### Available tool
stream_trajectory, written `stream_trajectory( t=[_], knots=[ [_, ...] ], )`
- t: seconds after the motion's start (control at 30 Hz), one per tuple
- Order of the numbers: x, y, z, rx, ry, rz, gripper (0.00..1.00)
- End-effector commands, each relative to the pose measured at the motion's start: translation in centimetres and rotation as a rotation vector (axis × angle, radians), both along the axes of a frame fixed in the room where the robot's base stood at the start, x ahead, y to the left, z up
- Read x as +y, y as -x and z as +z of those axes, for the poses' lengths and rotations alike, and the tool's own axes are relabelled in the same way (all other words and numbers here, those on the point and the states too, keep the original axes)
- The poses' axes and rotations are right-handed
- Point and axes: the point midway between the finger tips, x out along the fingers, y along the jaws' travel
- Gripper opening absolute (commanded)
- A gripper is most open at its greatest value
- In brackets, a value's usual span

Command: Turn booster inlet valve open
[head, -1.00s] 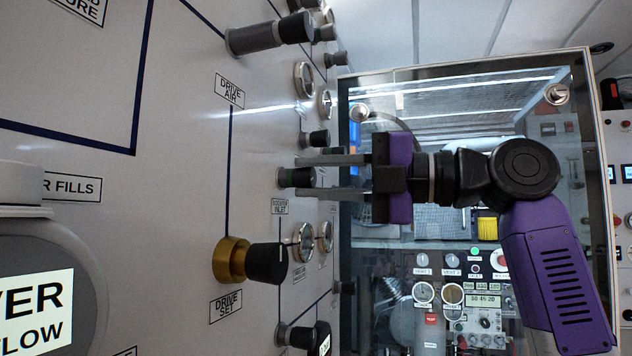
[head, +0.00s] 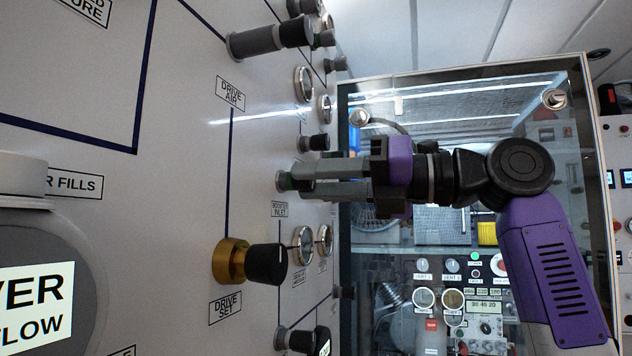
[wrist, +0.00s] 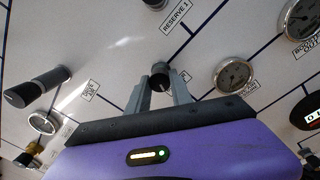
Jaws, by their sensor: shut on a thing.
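In the wrist view the knob's dark round end (wrist: 160,69) shows between the fingertips.
A black knob on a brass base (head: 265,263) sits below left, at DRIVE SET. Gauges (head: 303,243) lie just below my fingers. A long grey handle (head: 268,39) juts out above. A glass-fronted cabinet (head: 470,76) stands behind my arm.

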Motion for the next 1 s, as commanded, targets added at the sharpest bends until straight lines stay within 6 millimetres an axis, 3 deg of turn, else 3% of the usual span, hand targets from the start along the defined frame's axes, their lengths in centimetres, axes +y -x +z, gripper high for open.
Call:
stream_trajectory(
  t=[0.63, 0.67, 0.77, 1.0],
  knots=[
    [0.08, -0.03, -0.49, -0.045, 0.03, 0.003, 0.0],
    [0.08, -0.03, -0.49, -0.044, 0.029, 0.003, 0.28],
    [0.05, -0.03, -0.43, -0.045, 0.028, 0.003, 0.47],
    [0.02, -0.03, -0.23, -0.047, 0.026, 0.001, 0.47]
  ],
)
